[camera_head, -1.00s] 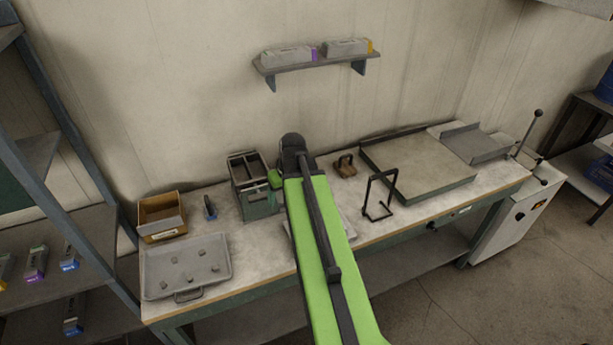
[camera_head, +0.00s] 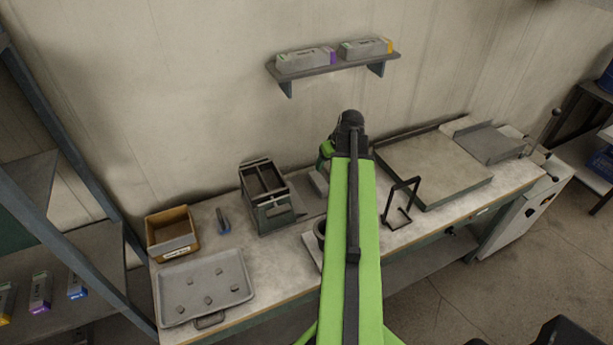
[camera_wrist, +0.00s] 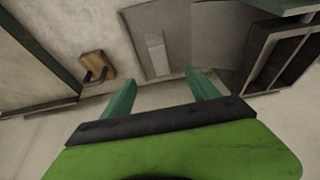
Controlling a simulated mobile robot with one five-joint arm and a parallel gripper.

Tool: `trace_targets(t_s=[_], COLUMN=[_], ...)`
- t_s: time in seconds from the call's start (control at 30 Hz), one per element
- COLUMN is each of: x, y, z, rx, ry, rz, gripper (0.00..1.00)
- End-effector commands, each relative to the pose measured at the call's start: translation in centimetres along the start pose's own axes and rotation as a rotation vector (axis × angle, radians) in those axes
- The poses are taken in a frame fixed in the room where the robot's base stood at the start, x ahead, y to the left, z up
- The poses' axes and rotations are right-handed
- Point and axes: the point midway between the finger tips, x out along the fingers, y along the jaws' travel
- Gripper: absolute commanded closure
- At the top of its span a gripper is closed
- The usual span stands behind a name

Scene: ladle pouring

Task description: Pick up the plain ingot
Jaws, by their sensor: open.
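A plain light grey bar (camera_wrist: 156,54), which looks like the plain ingot, lies on a flat grey plate (camera_wrist: 178,22) in the wrist view. No coloured end shows on it. My gripper (camera_wrist: 162,92) is open and empty, its two teal fingertips apart and just below the bar in that picture. In the head view my gripper (camera_head: 327,151) is over the back of the bench, partly hidden by my arm. A grey piece (camera_head: 319,183) shows beside my arm there; I cannot tell whether it is the bar or the plate.
A slotted metal box (camera_head: 268,207) stands left of my arm, also close right in the wrist view (camera_wrist: 283,55). A wooden block with a dark handle (camera_wrist: 94,68) lies left of the bar. A black stand (camera_head: 399,205) is right of my arm. Labelled ingots (camera_head: 305,60) sit on the wall shelf.

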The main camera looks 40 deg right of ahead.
Motion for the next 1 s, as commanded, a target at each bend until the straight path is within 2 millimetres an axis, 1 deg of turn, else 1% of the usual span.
trace_targets(t_s=[0.03, 0.1, 0.27, 0.37, 0.8, 0.9, 1.0], x=[-0.2, -0.3, 0.3, 1.8, 11.4, 12.4, 12.3], y=[0.7, 1.0, 0.7, 0.5, 0.1, 0.1, 0.1], z=[0.1, 0.1, 0.0, 0.0, -0.1, -0.2, -0.3], rx=[0.004, 0.003, -0.002, -0.005, -0.01, -0.009, -0.009], ry=[0.004, 0.007, 0.008, 0.008, 0.007, 0.007, 0.007], rz=[0.004, 0.006, 0.004, 0.002, 0.0, 0.0, 0.0], gripper=[0.31, 0.31, 0.31, 0.31, 0.31, 0.31, 0.31])
